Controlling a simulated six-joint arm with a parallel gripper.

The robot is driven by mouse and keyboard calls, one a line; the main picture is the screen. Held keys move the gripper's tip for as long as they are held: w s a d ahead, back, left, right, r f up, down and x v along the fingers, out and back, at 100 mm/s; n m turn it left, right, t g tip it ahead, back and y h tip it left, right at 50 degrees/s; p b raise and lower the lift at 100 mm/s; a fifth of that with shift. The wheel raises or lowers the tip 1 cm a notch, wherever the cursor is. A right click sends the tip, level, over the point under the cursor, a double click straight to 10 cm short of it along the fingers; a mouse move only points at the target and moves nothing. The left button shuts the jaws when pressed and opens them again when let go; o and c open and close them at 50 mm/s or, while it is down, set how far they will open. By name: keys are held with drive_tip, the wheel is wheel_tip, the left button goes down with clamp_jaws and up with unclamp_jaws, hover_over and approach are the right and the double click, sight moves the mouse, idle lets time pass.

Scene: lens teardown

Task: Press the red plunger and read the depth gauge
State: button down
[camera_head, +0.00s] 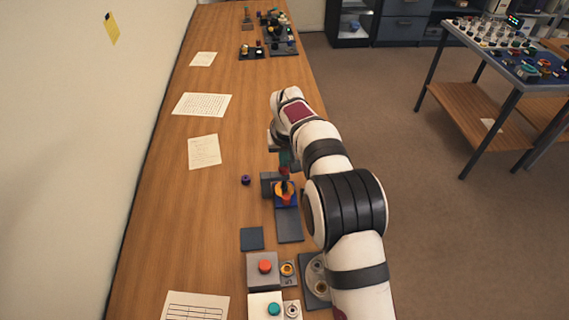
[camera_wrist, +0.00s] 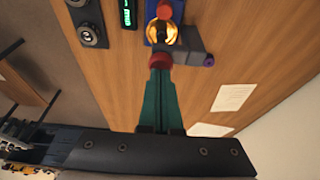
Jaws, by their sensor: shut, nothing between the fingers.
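The red plunger (camera_head: 286,199) stands at the near side of a gold ring (camera_head: 277,188) on a small blue fixture. In the wrist view the red plunger (camera_wrist: 164,11) is at the top edge, beyond the gold ring (camera_wrist: 157,37). A black gauge with a green readout (camera_wrist: 127,13) lies left of it; its digits are too small to read. My gripper (camera_wrist: 160,61), with green fingers and red tips, is shut and empty. Its tips are close to the gold ring, apart from the plunger. In the head view my gripper (camera_head: 285,170) is just behind the fixture, partly hidden by my arm.
A grey block (camera_head: 267,183) adjoins the fixture, with a small purple part (camera_head: 245,180) to its left. Boxes with a red button (camera_head: 265,266) and a teal button (camera_head: 274,309) stand nearer. Paper sheets (camera_head: 204,151) lie left on the wooden bench, where there is free room.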

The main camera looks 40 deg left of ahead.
wheel_tip(320, 180, up, 8)
idle(0.5)
drive_tip(key=shift+r, duration=0.1)
drive_tip(key=s+d+r+m, duration=0.1)
drive_tip(key=d+r+m, duration=0.25)
drive_tip(key=d, duration=0.75)
drive_tip(key=s+d+r+m, duration=0.15)
drive_tip(key=d+r, duration=0.25)
drive_tip(key=d, duration=0.8)
drive_tip(key=s+d+f+m+g, duration=0.1)
drive_tip(key=s+d+f+m, duration=0.1)
drive_tip(key=s+d, duration=0.4)
drive_tip(key=s+d+f+m, duration=0.2)
drive_tip(key=s+d+m, duration=0.2)
drive_tip(key=s, duration=0.6)
drive_tip(key=s+d+f+m+g, duration=0.1)
drive_tip(key=s+d+f+m, duration=0.1)
drive_tip(key=s+d, duration=0.6)
drive_tip(key=shift+s+d+m+g+h, duration=0.2)
drive_tip(key=shift+m+g+h, duration=0.1)
drive_tip(key=shift+m, duration=0.5)
